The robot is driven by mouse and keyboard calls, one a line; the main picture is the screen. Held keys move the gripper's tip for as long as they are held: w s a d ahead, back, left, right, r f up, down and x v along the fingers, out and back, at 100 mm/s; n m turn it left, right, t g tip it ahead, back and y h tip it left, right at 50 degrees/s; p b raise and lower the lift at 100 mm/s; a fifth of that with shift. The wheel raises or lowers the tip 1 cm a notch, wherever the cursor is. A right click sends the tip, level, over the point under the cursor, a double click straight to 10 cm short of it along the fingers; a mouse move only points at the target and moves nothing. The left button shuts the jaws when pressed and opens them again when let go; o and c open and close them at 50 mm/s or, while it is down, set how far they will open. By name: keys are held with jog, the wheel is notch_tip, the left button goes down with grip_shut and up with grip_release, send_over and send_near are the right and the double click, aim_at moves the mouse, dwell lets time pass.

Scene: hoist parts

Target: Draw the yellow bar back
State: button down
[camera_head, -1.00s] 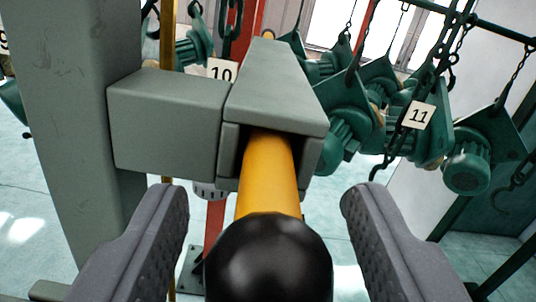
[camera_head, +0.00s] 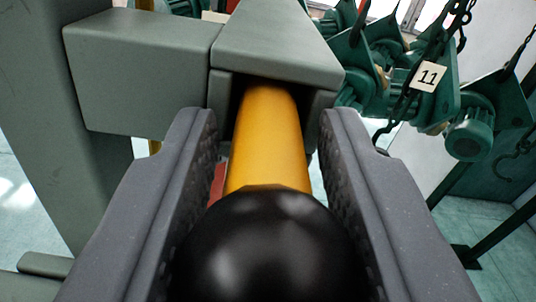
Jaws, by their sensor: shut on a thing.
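The yellow bar (camera_head: 268,140) runs out of the open end of a grey housing (camera_head: 275,45) toward me. Its near end carries a round black knob (camera_head: 270,250), low in the middle of the view. My gripper (camera_head: 268,135) has one dark grey finger on each side of the bar and knob. The fingers are shut on the black knob, and their tips reach close to the mouth of the housing. The far end of the bar is hidden inside the housing.
A grey block (camera_head: 145,75) joins the housing to a thick grey post (camera_head: 50,120) on the left. Green hoists (camera_head: 470,135) hang on chains at the right, with a tag marked 11 (camera_head: 428,76). Pale floor shows at the lower right.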

jog(key=shift+s+d+f+b, duration=0.15)
jog(key=shift+s+b, duration=0.35)
jog(key=shift+s, duration=0.1)
jog(key=b+v, duration=0.7)
jog(key=v, duration=1.2)
jog(key=c, duration=1.2)
grip_release()
jog(key=shift+s, duration=0.1)
jog(key=shift+o, duration=0.6)
jog(key=shift+s, duration=0.15)
